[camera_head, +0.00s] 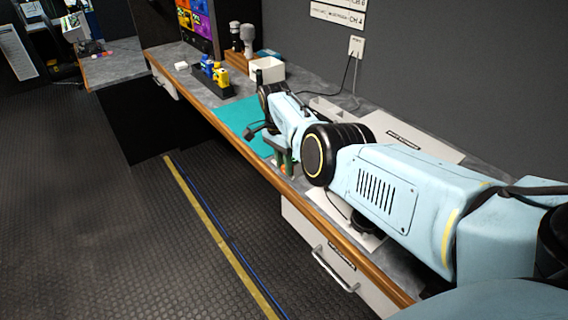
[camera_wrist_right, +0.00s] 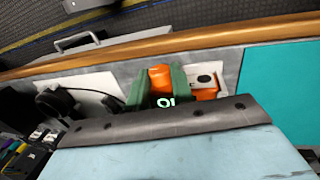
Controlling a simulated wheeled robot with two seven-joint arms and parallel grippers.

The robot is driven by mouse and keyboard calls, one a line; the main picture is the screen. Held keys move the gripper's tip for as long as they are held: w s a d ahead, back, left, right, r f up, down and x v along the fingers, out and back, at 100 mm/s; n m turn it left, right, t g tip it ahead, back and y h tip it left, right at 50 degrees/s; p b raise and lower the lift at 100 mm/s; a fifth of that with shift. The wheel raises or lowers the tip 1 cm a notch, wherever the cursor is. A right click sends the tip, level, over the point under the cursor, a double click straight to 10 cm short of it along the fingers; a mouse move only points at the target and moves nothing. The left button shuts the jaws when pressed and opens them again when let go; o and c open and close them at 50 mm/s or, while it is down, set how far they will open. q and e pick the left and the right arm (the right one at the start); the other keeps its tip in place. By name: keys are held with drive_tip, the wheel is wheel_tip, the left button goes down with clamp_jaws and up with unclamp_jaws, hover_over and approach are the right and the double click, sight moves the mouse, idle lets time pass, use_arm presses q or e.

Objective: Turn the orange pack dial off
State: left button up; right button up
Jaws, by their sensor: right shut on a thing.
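My right arm reaches across the counter in the head view, and its gripper (camera_head: 284,160) points down at the counter near the front edge. In the right wrist view the green fingers of the right gripper (camera_wrist_right: 160,92) are shut on an orange piece, the orange pack dial (camera_wrist_right: 160,78). More of the orange pack (camera_wrist_right: 206,94) shows beside the right-hand finger, next to a pale panel. Glowing marks show just below the fingers. In the head view the arm hides the dial, so its setting cannot be told. My left gripper is not in view.
A teal mat (camera_head: 238,117) lies left of the gripper. Yellow and blue items (camera_head: 213,72) stand in a dark holder farther along, near a white box (camera_head: 267,69). A headset (camera_wrist_right: 62,100) lies on a white sheet. A drawer (camera_head: 335,262) is under the counter; the floor is clear.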

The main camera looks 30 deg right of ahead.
drive_tip(key=o, duration=0.7)
wheel_tip(320, 180, up, 13)
drive_tip(key=w, duration=0.2)
drive_tip(key=shift+w, duration=0.25)
drive_tip(key=shift+a, duration=0.1)
